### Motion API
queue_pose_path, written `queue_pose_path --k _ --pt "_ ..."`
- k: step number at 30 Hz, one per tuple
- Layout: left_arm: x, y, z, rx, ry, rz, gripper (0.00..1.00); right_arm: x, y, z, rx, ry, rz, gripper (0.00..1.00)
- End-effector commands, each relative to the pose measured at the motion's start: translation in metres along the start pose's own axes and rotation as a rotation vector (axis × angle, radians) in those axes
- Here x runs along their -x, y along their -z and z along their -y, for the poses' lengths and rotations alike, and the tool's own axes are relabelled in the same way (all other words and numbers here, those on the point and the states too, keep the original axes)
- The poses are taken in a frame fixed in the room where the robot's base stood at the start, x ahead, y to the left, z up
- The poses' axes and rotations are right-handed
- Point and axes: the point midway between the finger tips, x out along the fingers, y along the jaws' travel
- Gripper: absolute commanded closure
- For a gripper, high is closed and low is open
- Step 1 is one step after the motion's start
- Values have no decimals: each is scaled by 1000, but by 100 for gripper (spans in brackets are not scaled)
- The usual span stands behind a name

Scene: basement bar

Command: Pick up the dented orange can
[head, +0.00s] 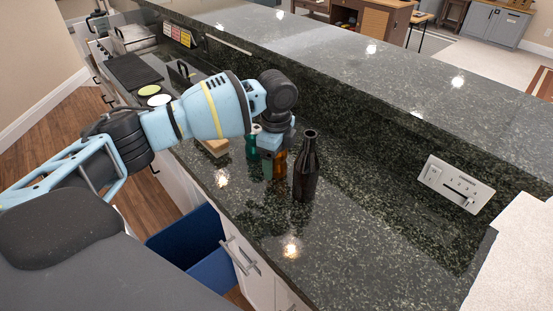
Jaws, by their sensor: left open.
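The orange can (281,164) stands on the dark stone counter, largely hidden by my left gripper. Its dent cannot be made out. My left gripper (273,161) is open and points down at the can, with a finger in front of its left side. Whether the fingers touch the can cannot be told. A dark brown bottle (306,170) stands upright just right of the can. A green can or bottle (252,142) stands behind and to the left, partly covered by my arm. My right gripper is out of view.
A raised granite ledge (330,65) runs behind the counter, with an outlet plate (455,184) on its wall. A wooden block (214,147) lies left of the cans. An open drawer with a blue bin (190,243) is below. The counter's front right is clear.

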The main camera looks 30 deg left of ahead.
Motion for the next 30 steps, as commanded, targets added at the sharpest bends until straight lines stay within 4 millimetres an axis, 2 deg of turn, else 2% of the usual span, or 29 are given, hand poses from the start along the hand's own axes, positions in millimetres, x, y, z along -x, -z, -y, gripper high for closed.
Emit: queue_pose_path --k 6,17,26,30 --pt "0 0 0 0 1 0 27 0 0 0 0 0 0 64" --pt "0 0 0 0 1 0 74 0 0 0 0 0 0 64" --pt "2 0 0 0 2 -1 74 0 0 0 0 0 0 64" --pt "11 0 1 0 3 -1 74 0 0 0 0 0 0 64"
